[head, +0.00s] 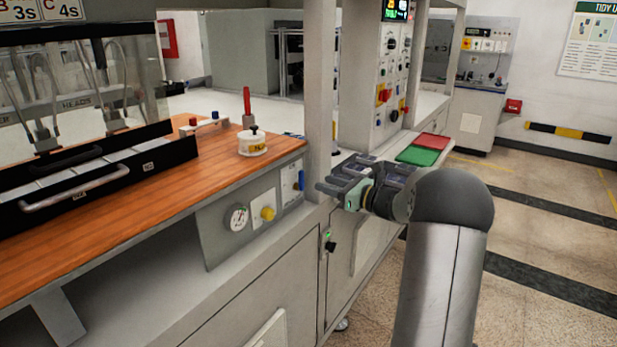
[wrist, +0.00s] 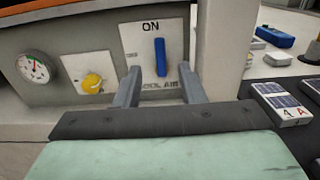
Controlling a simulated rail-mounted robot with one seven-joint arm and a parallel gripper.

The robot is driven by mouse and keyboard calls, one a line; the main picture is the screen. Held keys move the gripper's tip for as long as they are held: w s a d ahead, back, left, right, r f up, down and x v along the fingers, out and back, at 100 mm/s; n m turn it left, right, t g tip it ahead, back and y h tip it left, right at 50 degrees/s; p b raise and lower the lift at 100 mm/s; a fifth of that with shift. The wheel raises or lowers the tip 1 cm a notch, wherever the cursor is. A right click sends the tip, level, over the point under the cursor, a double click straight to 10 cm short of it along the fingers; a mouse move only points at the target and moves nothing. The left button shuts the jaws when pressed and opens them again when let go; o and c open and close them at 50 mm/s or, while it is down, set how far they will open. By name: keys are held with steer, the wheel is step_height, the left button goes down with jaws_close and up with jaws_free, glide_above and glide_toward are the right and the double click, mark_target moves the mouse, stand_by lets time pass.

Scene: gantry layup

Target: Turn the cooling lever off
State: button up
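The cooling lever (wrist: 160,57) is a blue bar standing upright on a white plate (wrist: 130,37). The plate reads ON above it and COOL AIR below; small print at its left is too blurred to read. The lever also shows in the head view (head: 301,180), at the right end of the grey panel under the wooden bench. My gripper (wrist: 159,75) is open and empty, facing the plate. Its fingers sit to either side of the lever's lower end in the wrist view; contact is not visible. In the head view my gripper (head: 331,177) is just right of the lever, beside the post.
A yellow knob (wrist: 93,83) and a round gauge (wrist: 34,67) sit left of the lever plate. A pale upright post (wrist: 221,45) stands close on the right. The floor at right is open.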

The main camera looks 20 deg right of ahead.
mark_target(303, 176)
steer(key=x, duration=0.7)
steer(key=shift+p, duration=0.35)
jaws_close()
